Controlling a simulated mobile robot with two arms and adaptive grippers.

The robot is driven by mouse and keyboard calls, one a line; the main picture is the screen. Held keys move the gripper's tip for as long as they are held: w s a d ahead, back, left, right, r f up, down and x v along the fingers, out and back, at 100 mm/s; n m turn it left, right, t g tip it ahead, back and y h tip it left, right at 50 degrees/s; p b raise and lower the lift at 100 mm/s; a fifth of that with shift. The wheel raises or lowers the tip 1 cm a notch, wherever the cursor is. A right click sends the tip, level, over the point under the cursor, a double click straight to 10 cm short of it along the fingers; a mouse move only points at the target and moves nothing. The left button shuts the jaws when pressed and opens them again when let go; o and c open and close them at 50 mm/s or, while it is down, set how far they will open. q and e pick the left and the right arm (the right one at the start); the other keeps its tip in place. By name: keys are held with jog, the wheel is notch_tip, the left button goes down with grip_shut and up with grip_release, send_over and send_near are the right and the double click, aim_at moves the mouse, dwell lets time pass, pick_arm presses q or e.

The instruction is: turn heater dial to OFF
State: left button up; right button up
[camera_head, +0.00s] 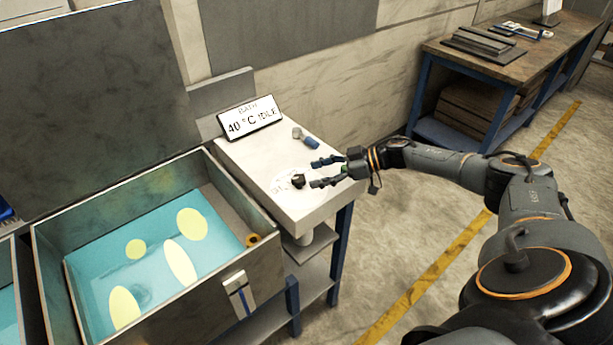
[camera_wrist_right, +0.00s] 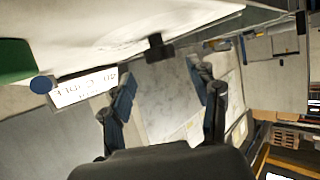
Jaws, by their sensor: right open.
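The heater dial (camera_head: 298,181) is a small black knob on a pale round plate, on top of the white heater box (camera_head: 240,157). It also shows in the right wrist view as a dark knob (camera_wrist_right: 158,47), ahead of and between my fingers. The print around it is too small to read. My right gripper (camera_head: 313,174) is open, its fingers pointing left at the knob from its right side. The fingers (camera_wrist_right: 165,85) look apart from the knob, with nothing between them. The display (camera_head: 250,119) reads "BATH 40 °C IDLE". My left gripper is out of view.
A small blue-and-grey item (camera_head: 311,142) lies behind the gripper on the box. A workbench (camera_head: 550,45) stands at the back right. The floor at the right is clear.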

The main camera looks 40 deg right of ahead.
jog(key=v, duration=0.7)
jog(key=shift+s+d, duration=0.2)
